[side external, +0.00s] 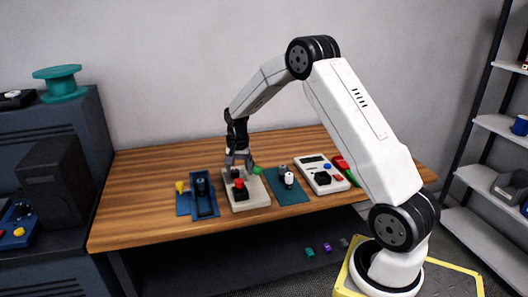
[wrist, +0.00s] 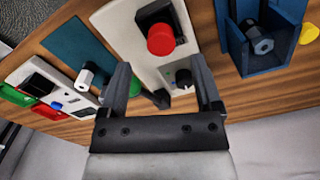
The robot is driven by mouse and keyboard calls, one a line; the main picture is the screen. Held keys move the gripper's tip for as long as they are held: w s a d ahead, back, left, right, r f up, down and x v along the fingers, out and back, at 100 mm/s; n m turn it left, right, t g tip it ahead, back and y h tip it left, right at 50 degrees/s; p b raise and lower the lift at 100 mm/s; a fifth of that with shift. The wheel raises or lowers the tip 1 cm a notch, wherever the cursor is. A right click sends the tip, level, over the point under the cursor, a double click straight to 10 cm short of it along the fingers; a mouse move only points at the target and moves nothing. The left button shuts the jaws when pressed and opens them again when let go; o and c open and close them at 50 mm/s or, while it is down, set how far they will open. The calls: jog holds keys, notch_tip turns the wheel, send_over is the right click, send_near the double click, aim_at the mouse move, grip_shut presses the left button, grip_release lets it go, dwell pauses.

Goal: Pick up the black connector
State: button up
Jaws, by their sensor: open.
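A dark connector (side external: 202,187) with a grey end stands in a blue tray (side external: 207,213); the connector also shows at the upper right in the wrist view (wrist: 258,42). It looks like the black connector, though other dark parts are nearby. My gripper (side external: 238,163) is open and empty, pointing down over the pale control box (side external: 246,203), to the right of the tray in the side view. In the wrist view my gripper's fingers (wrist: 159,62) straddle a small dark knob (wrist: 182,80) on that box, and I cannot tell whether they touch anything.
A white-topped connector (side external: 289,179) stands on a teal mat (side external: 291,197). A white meter (side external: 326,186) lies farther right. The table's left part (side external: 140,190) is clear.

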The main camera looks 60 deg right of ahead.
aim_at(239, 181)
jog(key=shift+f, duration=0.25)
jog(key=shift+a+f, duration=0.15)
jog(key=shift+f, duration=2.35)
grip_shut()
